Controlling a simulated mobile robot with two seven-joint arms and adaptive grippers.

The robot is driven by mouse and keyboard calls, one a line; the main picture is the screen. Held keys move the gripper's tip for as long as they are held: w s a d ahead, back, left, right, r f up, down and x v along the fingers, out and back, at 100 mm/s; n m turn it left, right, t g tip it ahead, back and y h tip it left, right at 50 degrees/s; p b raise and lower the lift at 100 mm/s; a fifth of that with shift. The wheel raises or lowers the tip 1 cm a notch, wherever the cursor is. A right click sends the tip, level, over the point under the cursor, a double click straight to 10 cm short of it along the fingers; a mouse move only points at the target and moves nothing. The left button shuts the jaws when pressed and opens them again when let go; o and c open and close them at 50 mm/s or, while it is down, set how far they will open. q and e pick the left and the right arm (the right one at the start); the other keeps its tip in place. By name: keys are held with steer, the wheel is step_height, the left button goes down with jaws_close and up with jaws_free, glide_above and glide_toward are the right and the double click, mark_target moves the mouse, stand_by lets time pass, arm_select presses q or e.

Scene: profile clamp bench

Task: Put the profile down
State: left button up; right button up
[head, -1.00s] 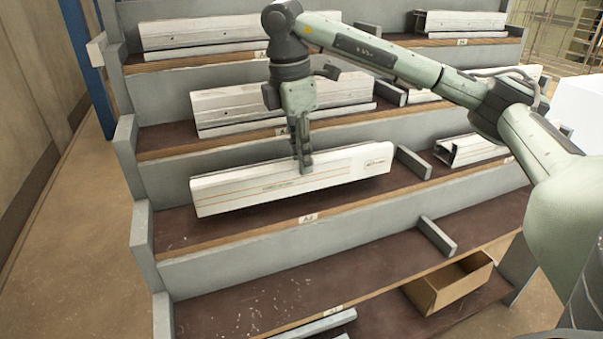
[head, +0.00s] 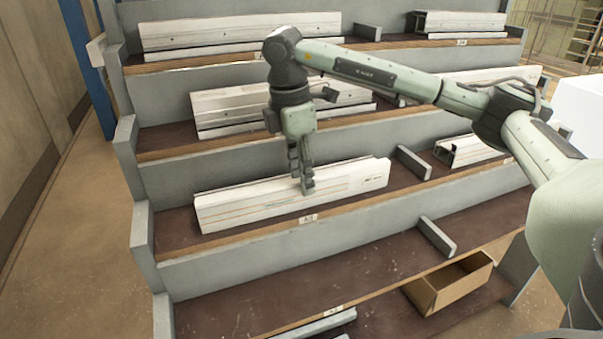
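The profile (head: 245,204) is a long white bar with thin coloured lines on it. It lies along the shelf marked A2 (head: 185,228), close to the front edge, and appears to rest on it. My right gripper (head: 307,186) points down at the middle of the profile, with a finger in front of its face. The far side of the profile at the fingers is hidden, so I cannot tell whether they still clamp it. My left gripper is not in view.
A grey divider (head: 413,163) stands just right of the profile, with another short profile (head: 470,149) beyond it. More white profiles (head: 225,104) lie on the shelves above. A cardboard box (head: 450,285) sits at the lower right. The shelf below is mostly bare.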

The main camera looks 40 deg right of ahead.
steer(key=shift+r, duration=0.2)
steer(key=r, duration=0.6)
steer(key=shift+w+a+r+p, duration=0.15)
steer(key=shift+a+r+p, duration=0.15)
steer(key=shift+a, duration=0.1)
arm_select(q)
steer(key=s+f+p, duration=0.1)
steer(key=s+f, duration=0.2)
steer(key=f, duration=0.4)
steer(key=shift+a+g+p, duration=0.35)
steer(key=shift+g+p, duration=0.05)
arm_select(e)
steer(key=r, duration=0.5)
steer(key=shift+a, duration=0.3)
